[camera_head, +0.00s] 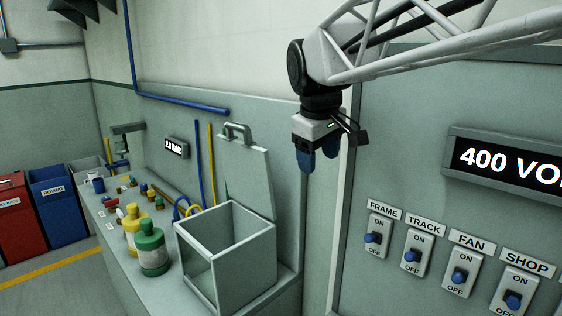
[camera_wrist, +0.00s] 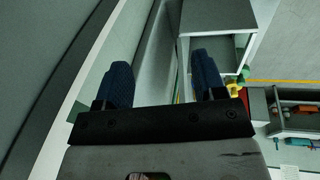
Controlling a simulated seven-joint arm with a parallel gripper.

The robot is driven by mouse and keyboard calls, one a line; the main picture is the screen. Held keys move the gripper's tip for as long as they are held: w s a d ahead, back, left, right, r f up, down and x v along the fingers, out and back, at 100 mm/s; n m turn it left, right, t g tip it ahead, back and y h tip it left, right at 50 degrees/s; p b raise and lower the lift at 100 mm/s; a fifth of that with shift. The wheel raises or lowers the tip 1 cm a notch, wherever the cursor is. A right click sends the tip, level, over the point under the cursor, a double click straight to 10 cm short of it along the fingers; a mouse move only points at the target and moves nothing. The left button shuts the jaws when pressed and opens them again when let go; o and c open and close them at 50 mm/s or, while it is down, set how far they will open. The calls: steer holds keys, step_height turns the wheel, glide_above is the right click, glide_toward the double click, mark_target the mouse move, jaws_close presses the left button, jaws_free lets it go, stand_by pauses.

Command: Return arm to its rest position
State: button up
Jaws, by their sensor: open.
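My gripper (camera_head: 318,160) hangs from the arm in the upper middle of the head view, pointing down, with blue fingertips. It is in the air in front of the wall, to the right of the open box and to the left of the switch panel. In the wrist view its two blue fingers (camera_wrist: 160,85) stand well apart. Nothing is between them, and the gripper touches nothing that I can see.
An open grey box (camera_head: 228,258) with its lid raised stands on the bench. A green bottle (camera_head: 151,252) and a yellow bottle (camera_head: 131,226) stand to its left. The switch panel (camera_head: 440,215) has several blue-knobbed switches below a "400 VO" display (camera_head: 510,166). Bins (camera_head: 60,210) stand at far left.

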steer(key=s+d+f+m, duration=0.4)
steer(key=s+d+f, duration=0.1)
steer(key=s+f, duration=0.5)
steer(key=s+d+f+m, duration=0.4)
steer(key=s+d+f, duration=0.2)
steer(key=s+f, duration=0.4)
steer(key=s, duration=0.3)
steer(key=shift+s+f+m+y, duration=0.3)
steer(key=shift+s+f, duration=0.05)
steer(key=shift+f, duration=0.05)
